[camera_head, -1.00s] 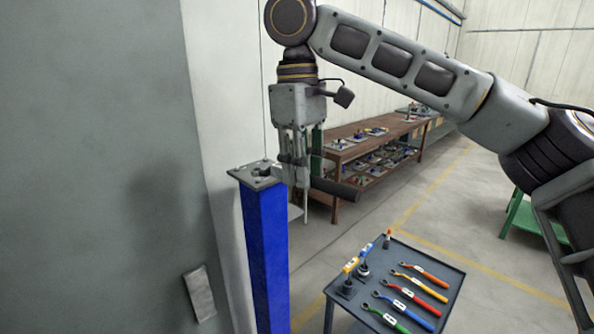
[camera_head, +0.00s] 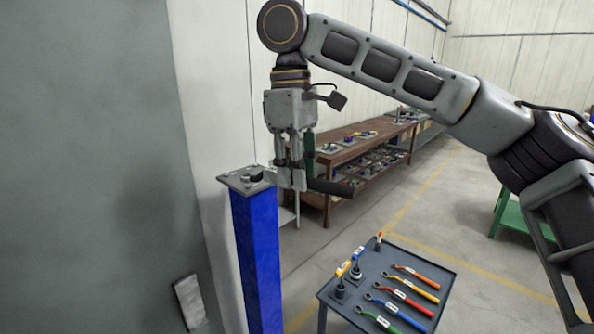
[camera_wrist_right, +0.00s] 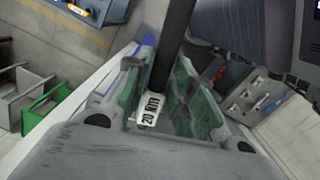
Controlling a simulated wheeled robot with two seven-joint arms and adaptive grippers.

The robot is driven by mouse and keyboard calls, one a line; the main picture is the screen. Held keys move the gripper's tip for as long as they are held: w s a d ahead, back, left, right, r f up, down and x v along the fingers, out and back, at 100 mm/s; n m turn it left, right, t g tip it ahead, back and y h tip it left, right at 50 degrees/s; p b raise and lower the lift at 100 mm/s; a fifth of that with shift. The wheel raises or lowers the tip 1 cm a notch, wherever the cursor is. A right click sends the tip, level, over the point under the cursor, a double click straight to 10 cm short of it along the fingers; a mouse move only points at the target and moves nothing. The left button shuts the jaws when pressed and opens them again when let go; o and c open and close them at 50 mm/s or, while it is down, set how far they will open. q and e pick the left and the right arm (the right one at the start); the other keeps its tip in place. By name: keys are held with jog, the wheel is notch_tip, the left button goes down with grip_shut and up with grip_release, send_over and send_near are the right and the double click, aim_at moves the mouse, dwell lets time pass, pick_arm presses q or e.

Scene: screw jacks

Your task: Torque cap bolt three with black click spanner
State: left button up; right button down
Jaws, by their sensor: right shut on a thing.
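A blue post (camera_head: 257,255) stands at the left, with a grey cap plate (camera_head: 238,183) on top. Small bolts show at the plate's corners; which one is bolt three I cannot tell. My right gripper (camera_head: 292,180) points down just right of the plate and is shut on the black click spanner (camera_head: 333,187). The spanner's handle sticks out to the right. A dark round part (camera_head: 256,174) shows on the plate; whether the spanner's head sits on a bolt is unclear. In the right wrist view the spanner (camera_wrist_right: 175,45) lies between the fingers, with a "20 Nm" label (camera_wrist_right: 149,110). My left gripper is out of view.
A dark tray table (camera_head: 445,283) at the lower right holds red, yellow, blue and green spanners and several upright tools. A brown shelf bench (camera_head: 340,157) stands behind. A grey wall or panel (camera_head: 90,170) fills the left. Open floor lies at the right.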

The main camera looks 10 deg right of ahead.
jog(key=shift+f, duration=0.75)
dwell(0.8)
jog(key=shift+s+a+m, duration=0.8)
jog(key=shift+m, duration=0.3)
dwell(0.8)
jog(key=shift+s+a+m, duration=0.65)
jog(key=shift+a+m, duration=0.3)
jog(key=shift+m, duration=0.15)
dwell(0.4)
jog(key=shift+s+a+m, duration=0.2)
jog(key=shift+a+m, duration=0.35)
jog(key=shift+s+a+m, duration=0.2)
jog(key=shift+a+m, duration=0.3)
jog(key=shift+m, duration=0.05)
dwell(0.4)
jog(key=shift+s+a+m+y, duration=0.15)
jog(key=shift+a+m, duration=0.45)
jog(key=shift+s+a+m+y, duration=0.1)
jog(key=shift+a+m+y, duration=0.05)
jog(key=shift+a+m, duration=0.45)
dwell(0.3)
